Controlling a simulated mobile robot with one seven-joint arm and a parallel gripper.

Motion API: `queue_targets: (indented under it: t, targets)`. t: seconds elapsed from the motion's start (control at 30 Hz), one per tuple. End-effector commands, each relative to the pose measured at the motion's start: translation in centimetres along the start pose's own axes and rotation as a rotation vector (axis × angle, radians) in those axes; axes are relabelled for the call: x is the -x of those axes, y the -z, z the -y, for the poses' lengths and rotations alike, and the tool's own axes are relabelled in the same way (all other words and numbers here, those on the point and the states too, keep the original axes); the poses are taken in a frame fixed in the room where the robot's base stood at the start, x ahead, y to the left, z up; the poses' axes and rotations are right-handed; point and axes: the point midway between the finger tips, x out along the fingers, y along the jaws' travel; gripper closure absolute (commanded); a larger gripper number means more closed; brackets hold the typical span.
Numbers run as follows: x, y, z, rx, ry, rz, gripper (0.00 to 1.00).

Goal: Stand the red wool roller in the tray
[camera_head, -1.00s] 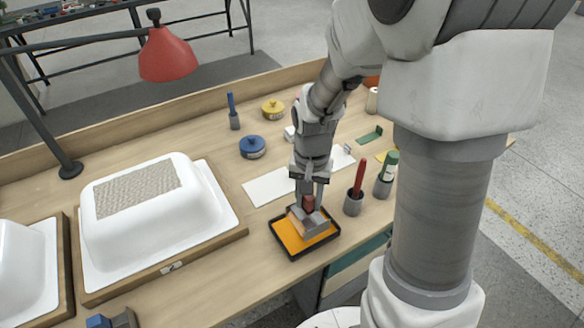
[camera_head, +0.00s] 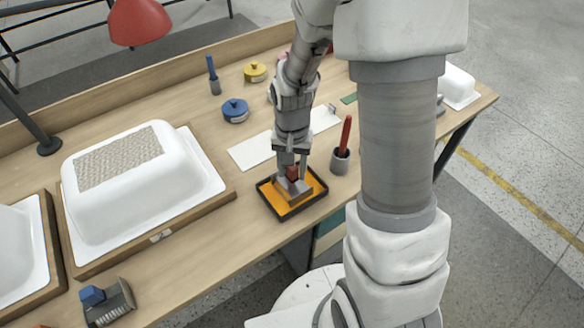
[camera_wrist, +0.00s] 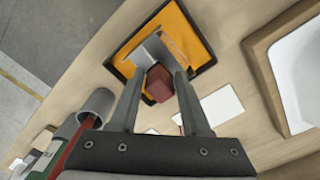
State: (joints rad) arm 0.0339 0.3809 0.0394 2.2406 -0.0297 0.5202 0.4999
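The red wool roller (camera_head: 292,172) has a short red handle on a grey block-like head. It stands handle-up in the black-rimmed tray (camera_head: 285,215) with an orange floor. The wrist view shows its red handle (camera_wrist: 158,85) between my fingertips, with the tray (camera_wrist: 198,32) around it. My gripper (camera_head: 292,167) points down over the tray, one finger on each side of the handle. The fingers look open, with a thin gap beside the handle. The underside of the roller is hidden.
A grey cup (camera_head: 339,163) with a red-handled tool stands just right of the tray. A white tub shell (camera_head: 140,190) lies to the left. A blue-handled tool (camera_head: 107,302) sits near the front edge. A white sheet (camera_head: 252,151) lies behind the tray.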

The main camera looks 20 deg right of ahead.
Motion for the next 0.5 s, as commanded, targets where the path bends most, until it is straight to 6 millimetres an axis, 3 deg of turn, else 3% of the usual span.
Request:
queue_targets:
  t: [0.1, 0.5]
  targets:
    - [0.04, 0.00, 0.00, 0.000, 0.000, 0.000, 0.33]
    - [0.97, 0.07, 0.03, 0.000, 0.001, -0.003, 0.33]
